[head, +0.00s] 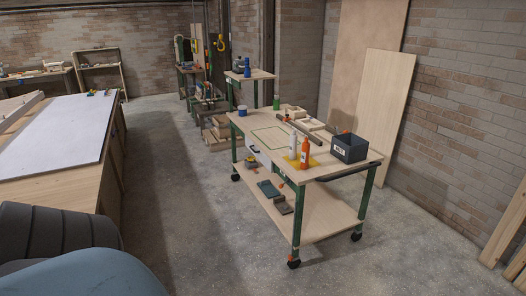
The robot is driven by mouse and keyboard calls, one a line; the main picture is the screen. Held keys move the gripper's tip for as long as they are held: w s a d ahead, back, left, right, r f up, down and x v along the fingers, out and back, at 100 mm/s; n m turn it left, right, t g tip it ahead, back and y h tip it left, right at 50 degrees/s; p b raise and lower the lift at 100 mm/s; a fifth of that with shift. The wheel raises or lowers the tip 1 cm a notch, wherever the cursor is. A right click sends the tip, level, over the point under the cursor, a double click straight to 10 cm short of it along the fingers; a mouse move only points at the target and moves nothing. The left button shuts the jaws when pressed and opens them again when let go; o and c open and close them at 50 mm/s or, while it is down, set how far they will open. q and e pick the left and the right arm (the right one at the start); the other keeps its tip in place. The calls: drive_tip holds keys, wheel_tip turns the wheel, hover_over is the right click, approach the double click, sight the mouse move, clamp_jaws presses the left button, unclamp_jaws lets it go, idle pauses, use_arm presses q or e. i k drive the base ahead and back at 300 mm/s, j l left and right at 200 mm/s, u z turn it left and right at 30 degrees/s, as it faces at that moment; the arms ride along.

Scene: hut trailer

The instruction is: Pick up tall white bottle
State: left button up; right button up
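The tall white bottle (293,146) stands upright on the near part of a wheeled wooden work cart (262,138). An orange bottle (305,153) stands close to its right. Both bottles are on or beside a yellow patch on the cart top. Neither of my grippers shows in the head view. The cart is some way ahead of me, right of the picture's middle.
A dark grey bin (349,147) sits right of the bottles on the cart. Wooden pieces lie behind them. A long workbench (60,135) stands at the left. Concrete floor (180,210) between bench and cart is clear. Boards lean on the brick wall.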

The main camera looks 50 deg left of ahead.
sight(293, 147)
drive_tip(key=u, duration=1.4)
